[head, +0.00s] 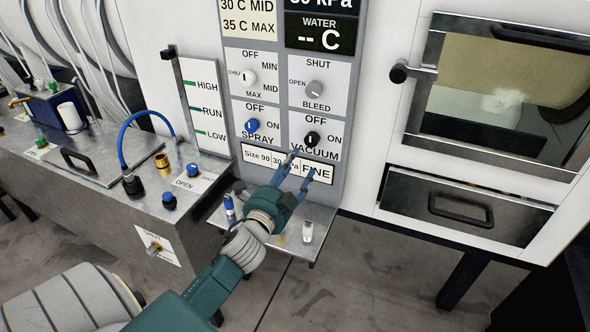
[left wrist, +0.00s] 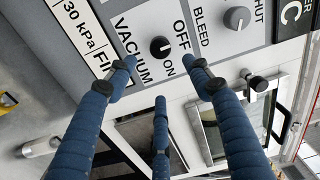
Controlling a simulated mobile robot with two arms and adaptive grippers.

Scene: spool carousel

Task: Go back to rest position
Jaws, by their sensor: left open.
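My left gripper (head: 303,165) is open, its blue fingers in front of the lower part of the grey control panel (head: 341,110). The black vacuum knob (head: 311,138) sits just above the fingertips. In the left wrist view the open fingers (left wrist: 165,68) show on both sides of that knob (left wrist: 160,46), and nothing is between them. I cannot tell whether a fingertip touches the panel. My left arm reaches up from the bottom of the head view. My right gripper is not in view.
A metal bench (head: 95,185) with a blue hose (head: 133,128) and several fittings stands left. A windowed cabinet (head: 480,100) with a drawer (head: 460,210) stands right. Floor (head: 375,285) is clear in front.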

